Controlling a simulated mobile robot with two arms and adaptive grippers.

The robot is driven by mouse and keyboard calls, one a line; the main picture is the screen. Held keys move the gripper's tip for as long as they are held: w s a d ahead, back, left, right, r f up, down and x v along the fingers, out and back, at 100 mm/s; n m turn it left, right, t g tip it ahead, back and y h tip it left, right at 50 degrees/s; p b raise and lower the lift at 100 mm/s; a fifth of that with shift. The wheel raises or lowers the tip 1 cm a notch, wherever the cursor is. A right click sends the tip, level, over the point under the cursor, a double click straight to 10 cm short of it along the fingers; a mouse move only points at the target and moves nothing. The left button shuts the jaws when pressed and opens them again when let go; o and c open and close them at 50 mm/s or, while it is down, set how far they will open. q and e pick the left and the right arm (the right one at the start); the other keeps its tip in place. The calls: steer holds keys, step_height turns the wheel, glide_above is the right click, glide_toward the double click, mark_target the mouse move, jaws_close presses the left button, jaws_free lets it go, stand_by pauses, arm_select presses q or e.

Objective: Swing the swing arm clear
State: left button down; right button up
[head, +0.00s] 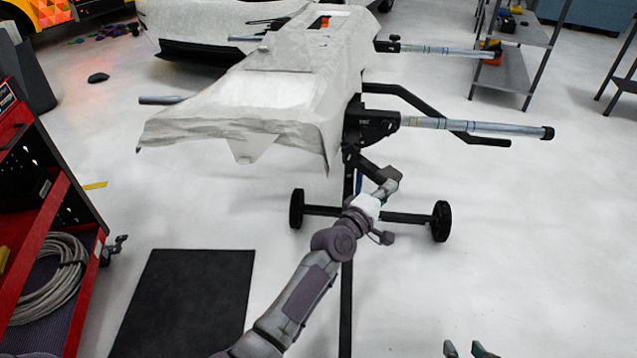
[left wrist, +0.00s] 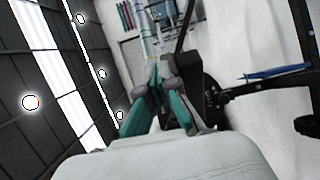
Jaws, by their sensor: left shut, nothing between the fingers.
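A wheeled black stand holds two silver tubes that reach right; the near tube (head: 470,125) has a black end cap and a black pivot bracket (head: 372,125). A bent black bar (head: 430,108) runs behind the near tube. I cannot tell for sure which of these is the swing arm. My left gripper (head: 388,180) is just below the bracket, its fingers partly hidden. In the left wrist view its teal fingers (left wrist: 160,78) are shut and empty, with a silver tube (left wrist: 146,38) and black bracket (left wrist: 207,95) beyond. My right gripper (head: 468,350) shows two separated fingertips at the bottom edge.
A pale, wrinkled covering (head: 270,95) drapes over the stand. Its black wheels (head: 441,221) rest on the white floor. A red tool cart (head: 85,270) and a black mat (head: 185,300) are left. A grey shelf (head: 514,75) stands back right.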

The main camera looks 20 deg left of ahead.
arm_select(q)
steer(key=shift+w+d, duration=0.65)
steer(key=shift+d, duration=0.15)
arm_select(e)
steer(key=shift+w+d+r+t, duration=0.15)
steer(key=shift+w+r+t, duration=0.2)
steer(key=shift+w, duration=0.2)
arm_select(q)
steer(key=shift+s, duration=0.1)
